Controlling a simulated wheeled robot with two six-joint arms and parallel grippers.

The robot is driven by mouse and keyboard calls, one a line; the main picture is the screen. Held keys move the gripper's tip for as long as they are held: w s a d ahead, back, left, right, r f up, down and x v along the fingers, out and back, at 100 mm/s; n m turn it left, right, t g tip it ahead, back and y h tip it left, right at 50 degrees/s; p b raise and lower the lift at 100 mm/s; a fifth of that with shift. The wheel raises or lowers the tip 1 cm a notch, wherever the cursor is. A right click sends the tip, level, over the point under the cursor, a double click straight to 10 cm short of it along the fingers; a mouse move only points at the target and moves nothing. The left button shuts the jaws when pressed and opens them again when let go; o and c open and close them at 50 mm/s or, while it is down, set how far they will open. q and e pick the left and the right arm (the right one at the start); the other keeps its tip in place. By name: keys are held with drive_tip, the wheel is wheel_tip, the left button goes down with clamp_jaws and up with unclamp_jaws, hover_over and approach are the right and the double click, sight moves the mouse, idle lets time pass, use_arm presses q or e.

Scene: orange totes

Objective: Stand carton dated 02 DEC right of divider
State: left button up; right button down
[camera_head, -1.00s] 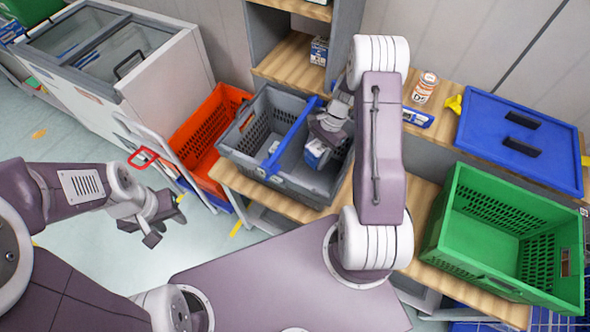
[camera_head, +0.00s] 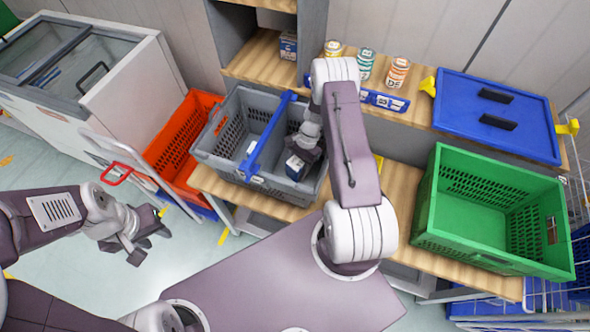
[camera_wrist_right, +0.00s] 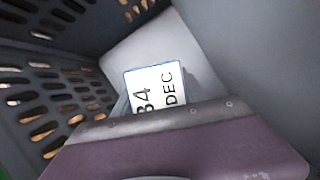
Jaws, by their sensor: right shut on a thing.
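I cannot tell whether the carton touches the crate floor. My left gripper (camera_head: 150,243) is open and empty, away from the crate above the floor.
Left of the divider lies a small white item (camera_head: 250,147). An orange tote (camera_head: 172,143) stands left of the crate, a green crate (camera_head: 492,215) to the right. Another carton (camera_head: 288,45) and several jars (camera_head: 397,72) stand behind. A blue lid (camera_head: 497,115) lies back right.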

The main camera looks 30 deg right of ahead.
drive_tip(key=shift+f, duration=0.3)
drive_tip(key=shift+f, duration=0.1)
drive_tip(key=c, duration=0.6)
unclamp_jaws()
